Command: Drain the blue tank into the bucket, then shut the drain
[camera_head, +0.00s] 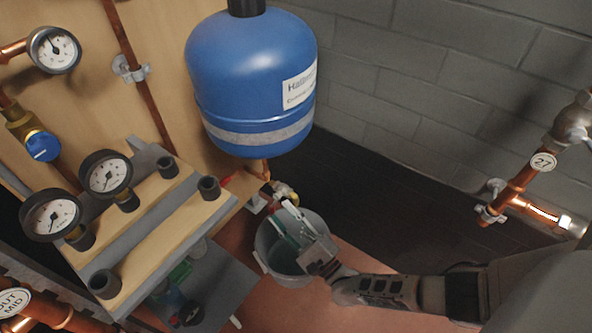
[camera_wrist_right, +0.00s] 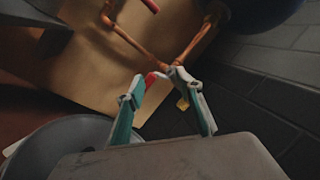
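The blue tank (camera_head: 245,75) with a white label and grey band hangs at the upper middle of the head view. A copper pipe (camera_head: 262,168) leads down from it to a small brass drain valve (camera_head: 283,190). A grey bucket (camera_head: 268,262) stands on the floor below, partly covered by my right gripper (camera_head: 287,212). In the right wrist view, my gripper (camera_wrist_right: 158,80) is open, its fingers apart, with a red and white lever (camera_wrist_right: 155,77) between or just beyond the tips. Contact cannot be told. The bucket rim (camera_wrist_right: 60,135) shows at lower left. My left gripper is out of view.
A wooden panel with gauges (camera_head: 52,215) and a shelf block with dark pipe ends (camera_head: 105,283) stand left of the bucket. A grey block wall (camera_head: 400,80) is behind. Copper pipework (camera_head: 520,185) is at right. Reddish floor (camera_head: 300,305) lies in front of the bucket.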

